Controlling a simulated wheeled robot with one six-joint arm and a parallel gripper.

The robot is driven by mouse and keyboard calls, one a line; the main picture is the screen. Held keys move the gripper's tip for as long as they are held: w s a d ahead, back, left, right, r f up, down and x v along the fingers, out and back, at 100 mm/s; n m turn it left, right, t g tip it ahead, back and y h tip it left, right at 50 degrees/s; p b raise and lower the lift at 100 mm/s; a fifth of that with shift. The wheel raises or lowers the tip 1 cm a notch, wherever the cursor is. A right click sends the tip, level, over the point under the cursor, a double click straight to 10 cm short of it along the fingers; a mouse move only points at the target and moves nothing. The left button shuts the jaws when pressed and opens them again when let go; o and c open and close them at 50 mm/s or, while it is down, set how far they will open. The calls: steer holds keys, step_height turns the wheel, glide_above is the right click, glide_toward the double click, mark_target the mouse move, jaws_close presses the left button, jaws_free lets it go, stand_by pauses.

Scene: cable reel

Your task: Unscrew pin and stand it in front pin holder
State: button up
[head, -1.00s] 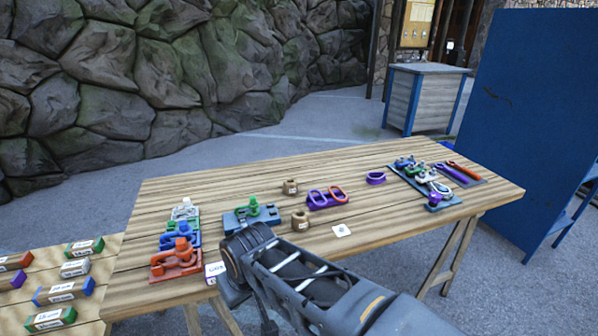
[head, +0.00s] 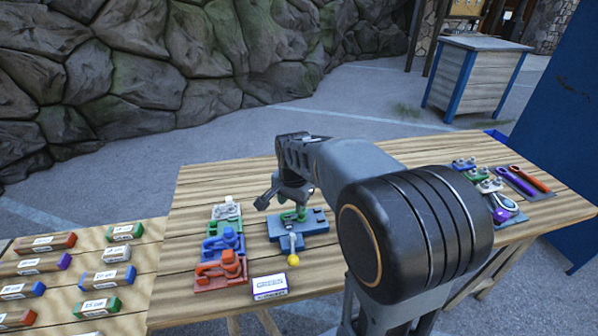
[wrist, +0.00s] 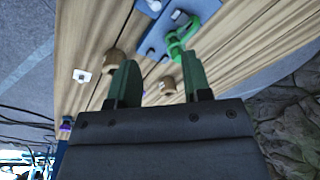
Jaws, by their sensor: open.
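A green shackle (head: 298,214) stands on a blue base (head: 314,224) on the table. In the wrist view the shackle (wrist: 181,38) and base (wrist: 150,44) lie just beyond the fingertips. A pale metal piece shows beside the shackle; I cannot tell whether it is the pin. My gripper (wrist: 160,60) is open, with its two green fingers apart and nothing held. In the head view my gripper (head: 278,190) hangs just behind and above the shackle. Two tan round holders show in the wrist view, the front one (wrist: 115,62) and the rear one (wrist: 169,86); my arm hides them in the head view.
White, blue and red shackle stands (head: 220,262) line the left. A yellow ball (head: 293,260) and a GREEN card (head: 269,287) are at the front. More shackles (head: 490,186) and red and purple tools (head: 522,182) lie right. Labelled blocks (head: 100,281) cover the side table.

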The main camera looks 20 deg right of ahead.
steer(key=w+d+f+m+p, duration=0.1)
steer(key=w+d+m, duration=0.1)
steer(key=w+d+m+g+p, duration=0.1)
steer(key=w+d+m, duration=0.1)
steer(key=w+m, duration=0.1)
steer(key=w+d+f+m+p, duration=0.1)
steer(key=w+d+m, duration=0.1)
steer(key=w+m, duration=0.1)
steer(key=shift+w+d+f+g, duration=0.15)
steer(key=shift+f+g, duration=0.15)
steer(key=shift+w+d+f+m, duration=0.2)
steer(key=shift+f+m, duration=0.05)
steer(key=shift+m, duration=0.25)
steer(key=shift+f+b, duration=1.1)
steer(key=shift+f, duration=0.8)
steer(key=shift+f, duration=0.1)
steer(key=shift+f+b, duration=1.6)
steer(key=shift+f, duration=0.6)
steer(key=shift+c, duration=0.3)
jaws_close()
